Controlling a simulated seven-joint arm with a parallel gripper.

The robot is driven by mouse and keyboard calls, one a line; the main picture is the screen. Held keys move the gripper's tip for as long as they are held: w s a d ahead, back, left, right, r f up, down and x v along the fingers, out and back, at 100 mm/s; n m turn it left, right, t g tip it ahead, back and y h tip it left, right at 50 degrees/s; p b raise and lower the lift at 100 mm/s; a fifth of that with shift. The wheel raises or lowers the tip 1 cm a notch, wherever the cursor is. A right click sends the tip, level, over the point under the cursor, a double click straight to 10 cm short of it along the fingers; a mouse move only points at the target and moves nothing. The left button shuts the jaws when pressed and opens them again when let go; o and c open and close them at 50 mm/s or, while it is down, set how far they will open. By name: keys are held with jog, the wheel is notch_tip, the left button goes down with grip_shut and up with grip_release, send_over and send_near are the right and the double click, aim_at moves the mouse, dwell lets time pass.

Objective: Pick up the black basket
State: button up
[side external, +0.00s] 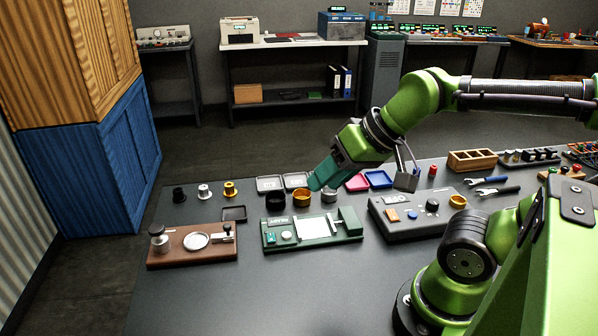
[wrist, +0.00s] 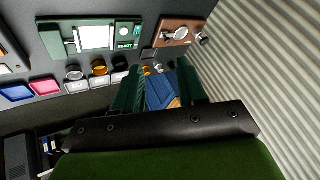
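The black basket (side external: 275,201) is a short round cup on the dark table, left of a gold basket (side external: 302,198) and a silver basket (side external: 329,195). In the wrist view the black basket (wrist: 120,62) shows past my left finger, which may hide part of it. My gripper (side external: 318,179) is tilted down to the left, apparently above and behind the gold and silver baskets, apart from the black one. In the wrist view my gripper (wrist: 158,82) has its two green fingers spread, with nothing held between them.
A green fixture (side external: 312,230) stands in front of the baskets, and a brown wooden station (side external: 192,245) is at left. Grey trays (side external: 270,183) lie behind. A grey control box (side external: 420,216) is at right. The front of the table is clear.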

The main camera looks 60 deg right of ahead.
jog(key=o, duration=0.9)
jog(key=shift+c, duration=0.2)
jog(key=n+g+h, duration=0.2)
jog(key=n+g, duration=0.2)
jog(key=g, duration=0.3)
send_over(275, 193)
jog(key=s+a, duration=0.2)
notch_tip(275, 193, down, 18)
jog(key=shift+d+f, duration=0.1)
jog(key=shift+w+f, duration=0.2)
jog(key=shift+f, duration=2.4)
